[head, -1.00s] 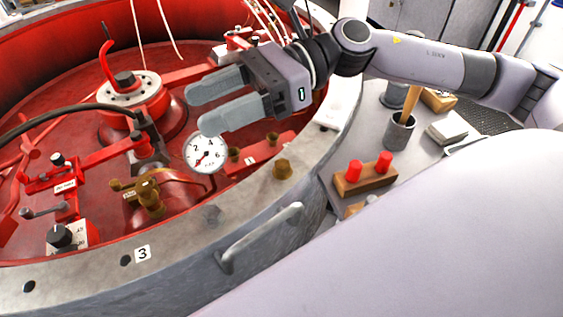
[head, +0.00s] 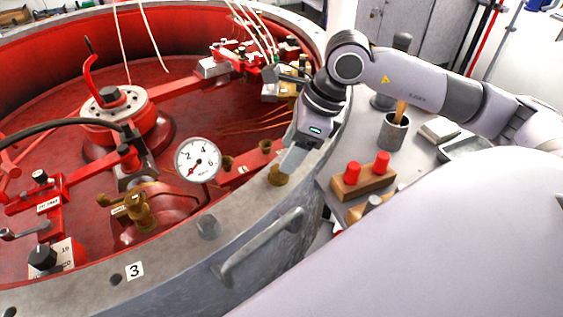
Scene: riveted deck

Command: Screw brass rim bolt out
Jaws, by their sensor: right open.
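The brass rim bolt (head: 278,176) stands on the grey rim (head: 246,207) of the large round vessel, right of the pressure gauge. My right gripper (head: 291,162) points down at the bolt, its fingers close above and beside the bolt's upper right side. It is open, seen nearly edge-on, so one finger largely covers the other. I cannot tell whether the fingers touch the bolt or stand on both sides of it. My left gripper is not in view.
A white gauge (head: 198,160) and brass valve (head: 133,210) sit inside the red vessel. A handle (head: 262,247) is on its outer wall. On the side table are a wooden block (head: 362,183) with red pegs and a grey cup (head: 393,130). My pale arm spans the right side.

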